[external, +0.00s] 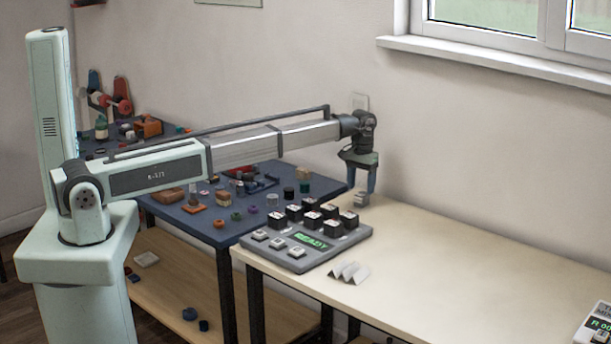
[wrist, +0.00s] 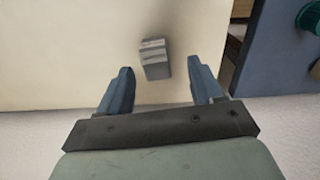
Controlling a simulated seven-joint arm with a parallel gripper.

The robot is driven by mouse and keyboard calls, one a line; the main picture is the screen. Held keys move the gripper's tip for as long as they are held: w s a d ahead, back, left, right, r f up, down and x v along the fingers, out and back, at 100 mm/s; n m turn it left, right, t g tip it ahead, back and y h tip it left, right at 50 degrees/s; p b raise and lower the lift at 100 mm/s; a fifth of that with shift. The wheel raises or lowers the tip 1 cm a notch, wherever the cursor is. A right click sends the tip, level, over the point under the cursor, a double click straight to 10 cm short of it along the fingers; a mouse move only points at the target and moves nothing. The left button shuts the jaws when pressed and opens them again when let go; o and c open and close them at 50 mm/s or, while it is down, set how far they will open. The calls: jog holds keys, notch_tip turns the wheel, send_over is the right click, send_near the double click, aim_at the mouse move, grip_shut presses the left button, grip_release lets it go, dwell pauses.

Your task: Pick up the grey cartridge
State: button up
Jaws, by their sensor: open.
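The grey cartridge (external: 361,199) is a small block on the cream table, near the wall and behind the grey board. In the wrist view the grey cartridge (wrist: 155,60) has a lighter label band and lies just beyond the fingertips, roughly centred between them. My gripper (external: 360,185) points down above the cartridge, with its fingers apart. I cannot tell exactly how high the fingertips are above the table.
A grey board (external: 305,240) with black blocks and a "READY" screen stands close by on the cream table (external: 450,262). A folded paper (external: 348,273) lies in front of it. A blue table (external: 205,222) with many small parts adjoins. The cream table's middle is clear.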

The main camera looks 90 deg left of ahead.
aim_at(362, 193)
jog(key=f, duration=0.4)
jog(key=shift+w+d+f, duration=0.15)
jog(key=shift+d+f, duration=0.05)
jog(key=c, duration=1.1)
